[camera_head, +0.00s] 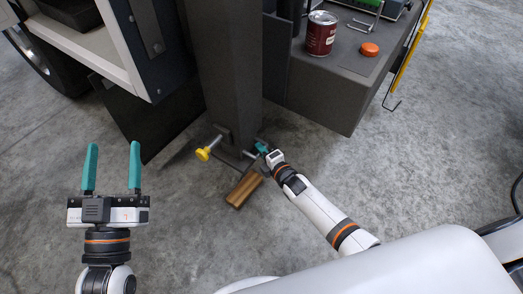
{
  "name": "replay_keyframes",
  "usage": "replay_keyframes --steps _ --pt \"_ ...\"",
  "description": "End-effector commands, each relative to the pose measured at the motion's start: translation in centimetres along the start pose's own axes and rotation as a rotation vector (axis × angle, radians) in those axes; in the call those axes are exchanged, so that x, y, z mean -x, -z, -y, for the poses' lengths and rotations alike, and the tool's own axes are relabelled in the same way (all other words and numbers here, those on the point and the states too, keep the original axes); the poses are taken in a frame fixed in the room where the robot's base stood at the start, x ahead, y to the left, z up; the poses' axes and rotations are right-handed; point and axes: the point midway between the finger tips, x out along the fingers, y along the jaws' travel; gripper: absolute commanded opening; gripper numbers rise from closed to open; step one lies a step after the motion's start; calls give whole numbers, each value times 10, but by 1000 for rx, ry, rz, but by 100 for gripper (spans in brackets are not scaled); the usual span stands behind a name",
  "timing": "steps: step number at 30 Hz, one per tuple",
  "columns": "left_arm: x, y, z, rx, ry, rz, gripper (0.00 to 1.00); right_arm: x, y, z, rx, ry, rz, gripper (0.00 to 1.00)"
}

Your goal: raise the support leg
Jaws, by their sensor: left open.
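The support leg appears to be the thick dark grey post (225,80) standing upright in the middle of the head view, its foot near the concrete floor. A short metal bar with a yellow knob (203,154) sticks out at the left of its lower end. My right gripper (261,147) is low at the right side of the leg, by a small metal rod (249,154). Its teal fingers are small and partly hidden, so I cannot tell whether they hold the rod. My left gripper (113,150) is open and empty, left of the leg and apart from it.
A wooden block (244,189) lies on the floor just in front of the leg. A grey bench (330,90) at the right carries a dark red can (321,33) and an orange cap (369,49). A vehicle wheel (40,60) is at upper left.

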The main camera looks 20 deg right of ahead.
Motion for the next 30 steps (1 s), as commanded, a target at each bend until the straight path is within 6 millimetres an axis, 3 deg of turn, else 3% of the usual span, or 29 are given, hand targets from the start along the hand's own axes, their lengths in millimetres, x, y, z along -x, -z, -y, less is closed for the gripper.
replay_keyframes --steps 1,4,15,23,30 --pt "0 -1 0 0 0 0 59 -1 2 7 -1 15 -1 21" --pt "0 -1 0 0 0 1 59 -1 2 6 0 12 -1 34" --pt "-1 1 0 0 0 -14 59 3 1 3 0 4 0 34" --pt "7 35 -6 -8 -14 -262 59 29 1 4 0 3 -1 34" --pt "30 73 -13 -14 -31 -553 59 62 1 4 0 3 -1 34"
